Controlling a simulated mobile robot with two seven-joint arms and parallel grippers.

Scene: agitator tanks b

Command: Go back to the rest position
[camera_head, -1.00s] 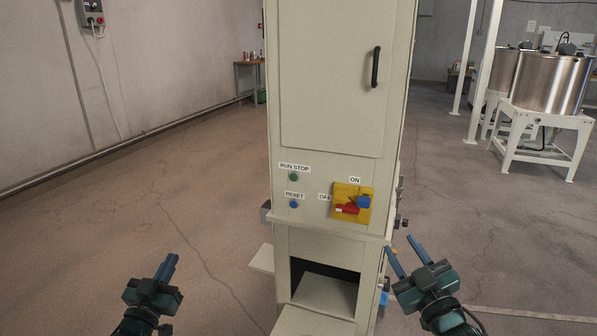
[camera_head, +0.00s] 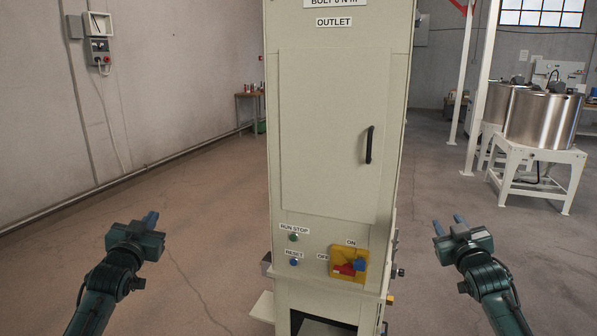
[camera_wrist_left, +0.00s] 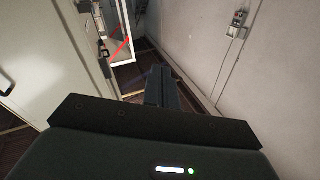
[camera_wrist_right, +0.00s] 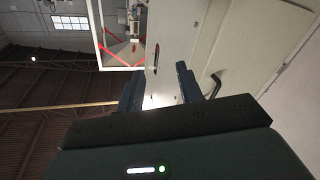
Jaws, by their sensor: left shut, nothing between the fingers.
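My left gripper (camera_head: 151,219) is at the left of the head view, in free space to the left of the cream cabinet (camera_head: 325,130). Its fingers are together and empty; they also show closed in the left wrist view (camera_wrist_left: 160,85). My right gripper (camera_head: 449,225) is to the right of the cabinet, its two fingers spread apart with nothing between them. The right wrist view shows the same open fingers (camera_wrist_right: 157,85). Neither gripper touches the cabinet.
The cabinet front has a black door handle (camera_head: 369,145), a green run-stop button (camera_head: 293,237), a blue reset button (camera_head: 294,262) and a yellow-plated rotary switch (camera_head: 348,265). Steel tanks (camera_head: 543,120) on white stands are at the right.

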